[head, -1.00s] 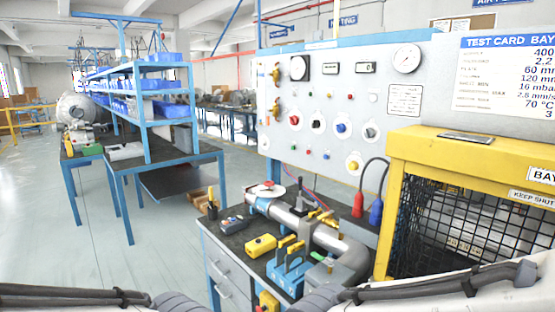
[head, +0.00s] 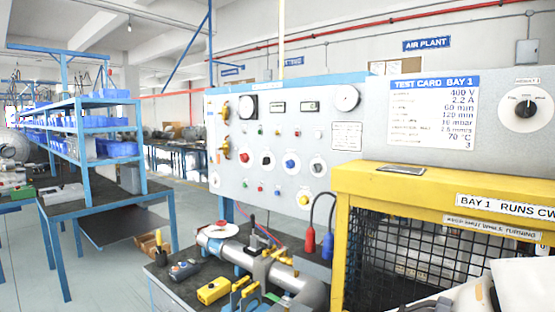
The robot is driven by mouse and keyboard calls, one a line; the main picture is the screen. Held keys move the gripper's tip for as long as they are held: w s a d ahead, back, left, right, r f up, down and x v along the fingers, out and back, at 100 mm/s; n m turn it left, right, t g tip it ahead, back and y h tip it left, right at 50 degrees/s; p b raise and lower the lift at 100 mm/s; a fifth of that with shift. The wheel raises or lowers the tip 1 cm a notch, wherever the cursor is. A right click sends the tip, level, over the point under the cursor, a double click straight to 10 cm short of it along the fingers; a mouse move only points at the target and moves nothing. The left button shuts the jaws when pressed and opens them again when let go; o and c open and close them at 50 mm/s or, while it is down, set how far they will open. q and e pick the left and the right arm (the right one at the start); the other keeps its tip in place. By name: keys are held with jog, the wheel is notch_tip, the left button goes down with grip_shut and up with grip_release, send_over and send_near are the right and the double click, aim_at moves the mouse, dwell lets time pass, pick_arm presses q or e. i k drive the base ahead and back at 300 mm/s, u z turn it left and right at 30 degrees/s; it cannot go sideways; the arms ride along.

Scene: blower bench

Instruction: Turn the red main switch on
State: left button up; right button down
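A grey control panel (head: 226,130) stands upright behind the bench. A red knob (head: 244,157) sits on a round white plate in the panel's lower row. Which of these is the main switch I cannot tell from the labels. A black rotary knob (head: 525,108) on a white disc is on the wall board at the far right; its lettering is too small to read.
A yellow mesh guard (head: 345,185) fills the lower right, in front of the board. The bench holds a metal pipe (head: 312,289), a yellow box (head: 213,290) and red and blue plugs (head: 310,242). A test card (head: 433,111) hangs above the guard.

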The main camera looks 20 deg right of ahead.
aim_at(244, 157)
jog(key=u, duration=0.55)
jog(key=k, duration=0.65)
jog(key=u, duration=0.9)
jog(key=i, duration=2.9)
jog(key=z, duration=0.75)
jog(key=i, duration=1)
jog(key=z, duration=1.6)
jog(key=i, duration=0.6)
jog(key=z, duration=0.35)
